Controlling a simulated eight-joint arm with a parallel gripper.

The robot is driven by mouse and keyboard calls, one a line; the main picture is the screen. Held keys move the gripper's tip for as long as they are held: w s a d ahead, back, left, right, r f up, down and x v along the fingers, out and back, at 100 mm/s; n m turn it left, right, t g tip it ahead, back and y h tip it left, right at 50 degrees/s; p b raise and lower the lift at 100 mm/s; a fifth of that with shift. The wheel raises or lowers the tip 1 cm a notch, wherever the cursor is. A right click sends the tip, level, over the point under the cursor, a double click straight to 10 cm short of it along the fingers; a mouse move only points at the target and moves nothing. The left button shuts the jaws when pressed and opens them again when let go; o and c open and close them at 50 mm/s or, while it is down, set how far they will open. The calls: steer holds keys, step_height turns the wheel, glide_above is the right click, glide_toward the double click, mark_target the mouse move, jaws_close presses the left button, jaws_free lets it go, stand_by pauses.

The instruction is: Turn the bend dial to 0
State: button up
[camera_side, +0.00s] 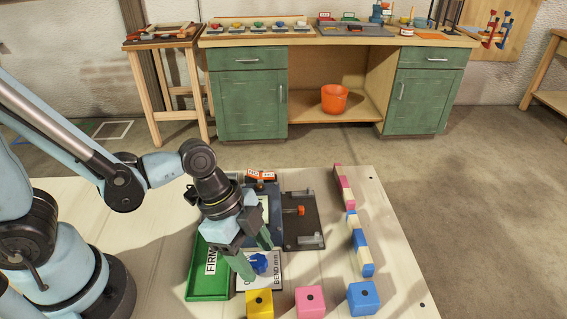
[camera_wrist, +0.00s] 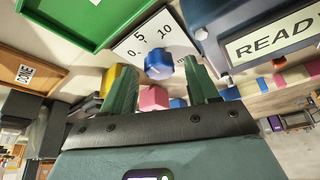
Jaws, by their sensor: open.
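The bend dial is a blue knob (camera_side: 259,262) on a white plate (camera_side: 273,284) marked "BEND mm" in the side view. In the wrist view the knob (camera_wrist: 158,66) shows beyond and between the fingertips, and its plate (camera_wrist: 128,46) carries the marks 0, 5 and 10. Which mark the knob points to is hard to tell. My gripper (camera_side: 256,258) has green fingers pointing down at the plate. It is open, with its fingers (camera_wrist: 161,80) apart on either side of the knob as seen from the wrist; contact is not visible.
A green tray (camera_side: 208,292) marked "FIRM" lies left of the dial. Yellow (camera_side: 259,303), pink (camera_side: 310,301) and blue (camera_side: 363,298) blocks stand along the front. A dark fixture (camera_side: 301,222) is behind, and striped laths (camera_side: 359,243) lie right.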

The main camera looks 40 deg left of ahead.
steer(key=shift+d+f, duration=0.1)
steer(key=shift+f, duration=0.15)
steer(key=c, duration=1)
steer(key=shift+n, duration=0.3)
steer(key=n+t, duration=0.1)
steer(key=n, duration=0.1)
steer(key=n+t, duration=0.1)
steer(key=n, duration=0.1)
steer(key=shift+s+d+y, duration=0.1)
steer(key=shift+s+y, duration=0.05)
steer(key=shift+y, duration=0.25)
steer(key=n, duration=0.2)
steer(key=n+t+y, duration=0.1)
steer(key=n, duration=0.2)
steer(key=shift+y, duration=0.3)
steer(key=shift+n, duration=0.3)
